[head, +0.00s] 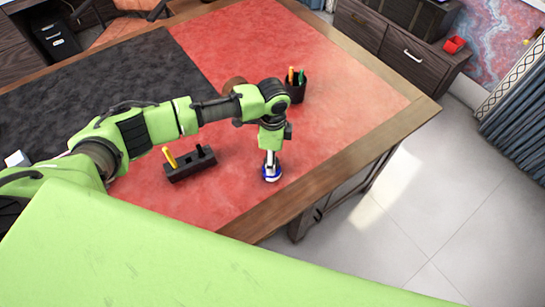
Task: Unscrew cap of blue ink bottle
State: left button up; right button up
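The blue ink bottle (271,176) stands on the red leather part of the desk, near its front right edge. It looks small, blue and whitish. My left arm comes in from the left and bends down over it. My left gripper (270,160) points straight down at the top of the bottle, with its silver fingertips at or just above it. The cap is hidden or too small to make out, and I cannot tell whether the fingers are closed on it. My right gripper is not in view.
A dark pen stand (190,165) with a yellow item lies left of the bottle. A black pen cup (295,86) and a round brown object (235,84) stand behind my arm. The desk's wooden edge (330,185) is close on the right. Red leather right of the cup is clear.

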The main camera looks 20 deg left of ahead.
pick_arm(q)
jog(key=shift+d+f, duration=0.1)
jog(key=shift+f, duration=0.9)
jog(key=c, duration=1.1)
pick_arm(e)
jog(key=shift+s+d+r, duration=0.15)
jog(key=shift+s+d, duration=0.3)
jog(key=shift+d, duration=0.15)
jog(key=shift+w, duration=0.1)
